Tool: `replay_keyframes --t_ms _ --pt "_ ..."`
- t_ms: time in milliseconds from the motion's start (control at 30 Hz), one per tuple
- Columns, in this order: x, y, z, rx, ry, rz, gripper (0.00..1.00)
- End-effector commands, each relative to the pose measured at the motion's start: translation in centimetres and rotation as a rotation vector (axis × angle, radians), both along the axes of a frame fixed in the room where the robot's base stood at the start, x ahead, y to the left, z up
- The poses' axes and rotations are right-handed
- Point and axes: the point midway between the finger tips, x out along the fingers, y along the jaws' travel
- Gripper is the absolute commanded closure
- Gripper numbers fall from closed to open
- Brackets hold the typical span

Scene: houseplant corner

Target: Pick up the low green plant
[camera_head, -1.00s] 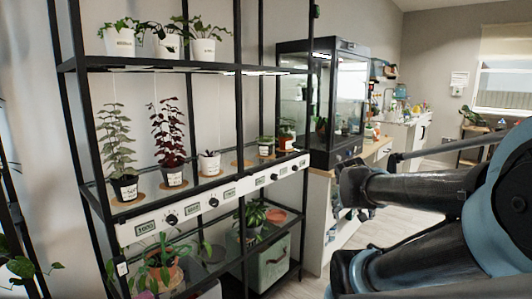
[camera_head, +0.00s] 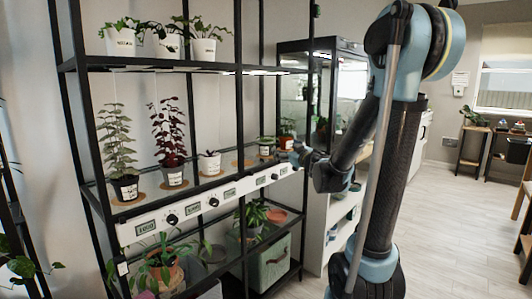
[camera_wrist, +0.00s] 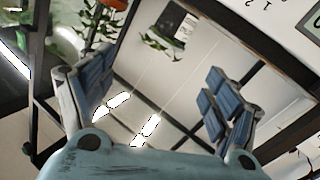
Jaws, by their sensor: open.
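The low green plant (camera_head: 266,147) stands in a small pot on the middle shelf, toward its right end, in the head view. In the wrist view a small plant with green leaves (camera_wrist: 160,41) and a dark pot shows past the fingers, near the top; it looks like the same plant. My gripper (camera_head: 298,154) is at the shelf's front right, just right of the plant and apart from it. In the wrist view the gripper (camera_wrist: 160,75) has its two blue-padded fingers spread wide with nothing between them.
A plant with reddish leaves (camera_head: 286,138) stands close to the right of the low one. A white pot (camera_head: 209,164), a dark red plant (camera_head: 169,135) and a tall green plant (camera_head: 117,148) stand further left. Black rack posts (camera_head: 239,100) and the white front rail (camera_head: 200,205) border the shelf.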

Motion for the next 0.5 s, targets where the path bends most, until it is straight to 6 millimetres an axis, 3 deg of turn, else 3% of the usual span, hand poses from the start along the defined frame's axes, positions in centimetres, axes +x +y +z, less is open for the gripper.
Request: replay_keyframes --t_ms 167,500 --pt "0.3 1.7 -0.7 -0.012 0.009 0.053 0.18" --pt "4.3 4.1 -0.7 -0.011 0.010 0.054 0.18"
